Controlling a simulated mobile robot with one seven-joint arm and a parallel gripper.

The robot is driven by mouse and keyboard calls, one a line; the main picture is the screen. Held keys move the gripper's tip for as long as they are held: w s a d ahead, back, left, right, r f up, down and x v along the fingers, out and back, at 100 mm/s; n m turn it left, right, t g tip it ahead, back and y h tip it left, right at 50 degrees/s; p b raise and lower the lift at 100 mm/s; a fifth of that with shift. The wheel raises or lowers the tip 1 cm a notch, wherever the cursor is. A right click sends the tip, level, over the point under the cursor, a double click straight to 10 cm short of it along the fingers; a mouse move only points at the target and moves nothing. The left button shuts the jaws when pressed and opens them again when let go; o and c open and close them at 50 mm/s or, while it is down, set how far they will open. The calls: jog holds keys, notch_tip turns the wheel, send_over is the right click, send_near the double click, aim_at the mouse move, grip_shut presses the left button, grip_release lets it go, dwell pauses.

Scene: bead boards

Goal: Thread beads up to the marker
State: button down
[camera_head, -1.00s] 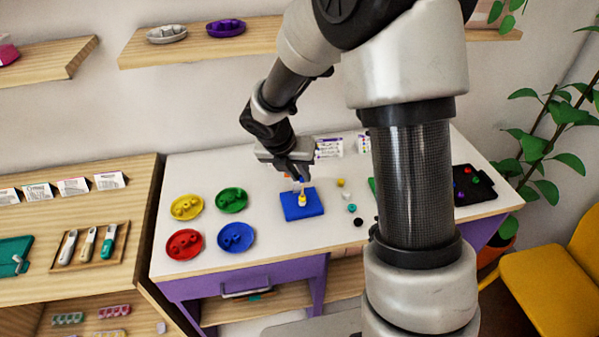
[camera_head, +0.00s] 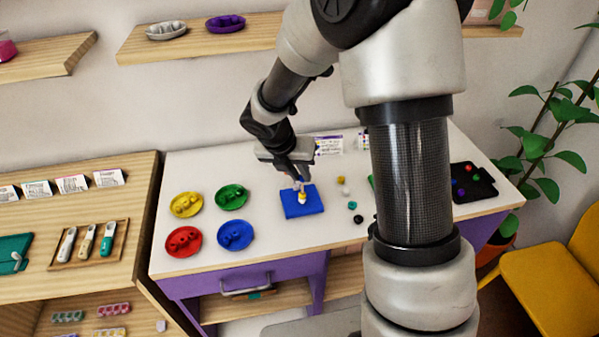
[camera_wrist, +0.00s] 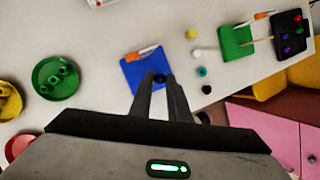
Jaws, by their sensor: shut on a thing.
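The blue board (camera_head: 290,208) lies on the white table; it also shows in the wrist view (camera_wrist: 131,80). A pale rod with an orange part (camera_wrist: 146,51) shows over its far side. I cannot tell whether that bead is around a rod.
Loose yellow (camera_wrist: 191,34), white (camera_wrist: 197,52), teal (camera_wrist: 202,72) and black (camera_wrist: 206,89) beads lie right of the board. Beyond are a green board (camera_wrist: 232,48) and a black tray (camera_wrist: 282,52) with beads. Yellow, green, red and blue dishes (camera_head: 236,236) stand left.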

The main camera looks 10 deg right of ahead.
jog(key=shift+f+b, duration=0.4)
jog(key=shift+f, duration=0.3)
jog(key=shift+f, duration=0.15)
jog(key=c, duration=1.6)
grip_release()
jog(key=p+v, duration=0.2)
jog(key=v, duration=1.5)
jog(key=shift+s+p, duration=0.15)
jog(key=shift+p, duration=0.2)
